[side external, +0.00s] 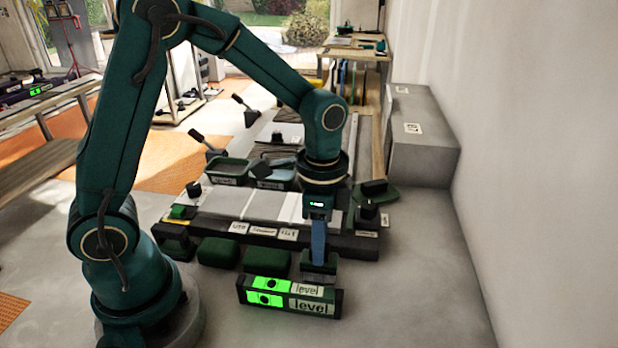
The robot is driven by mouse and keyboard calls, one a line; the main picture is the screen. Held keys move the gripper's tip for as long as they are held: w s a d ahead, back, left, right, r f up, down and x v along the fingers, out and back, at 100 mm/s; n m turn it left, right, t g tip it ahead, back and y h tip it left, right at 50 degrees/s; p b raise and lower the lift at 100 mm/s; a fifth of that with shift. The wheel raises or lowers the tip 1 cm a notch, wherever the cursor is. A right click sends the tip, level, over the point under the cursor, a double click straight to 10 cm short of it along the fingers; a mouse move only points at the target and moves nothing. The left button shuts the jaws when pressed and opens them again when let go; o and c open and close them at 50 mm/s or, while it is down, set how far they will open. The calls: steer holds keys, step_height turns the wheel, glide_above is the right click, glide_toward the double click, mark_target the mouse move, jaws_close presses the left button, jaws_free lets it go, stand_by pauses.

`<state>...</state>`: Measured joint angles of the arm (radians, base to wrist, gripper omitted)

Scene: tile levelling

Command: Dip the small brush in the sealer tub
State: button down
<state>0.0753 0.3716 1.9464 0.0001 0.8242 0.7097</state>
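Two small dark tubs with white labels stand on the tiled bench, the left tub (230,168) beside the right tub (268,180). The labels are too small to read, so I cannot tell which is the sealer tub. My gripper (318,248) points straight down at the bench's front edge, to the right of and nearer than both tubs. A narrow blue upright piece shows below my wrist, above a dark block (318,266). I cannot tell whether it is a finger or a brush handle. The fingertips and any bristles are not clear.
A black and green spirit level (290,297) lies on the floor in front. Two green pads (218,251) sit left of the dark block. Lever clamps (205,143) rise at the bench's left side. A grey block (420,150) stands by the right wall.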

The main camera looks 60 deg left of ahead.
stand_by(0.4)
steer(key=shift+r, duration=4.05)
steer(key=shift+w+r+m, duration=0.15)
steer(key=shift+m, duration=0.15)
steer(key=w+a+m+t, duration=0.1)
steer(key=w+a, duration=1.1)
steer(key=w, duration=0.1)
steer(key=shift+n+t+y, duration=0.3)
steer(key=shift+n+t, duration=0.2)
steer(key=shift+n, duration=0.3)
steer(key=shift+w+a+f, duration=0.15)
steer(key=shift+a+f, duration=1.5)
steer(key=shift+a, duration=0.1)
steer(key=shift+w+a+f, duration=0.15)
steer(key=shift+a+f, duration=1.45)
steer(key=shift+a, duration=0.15)
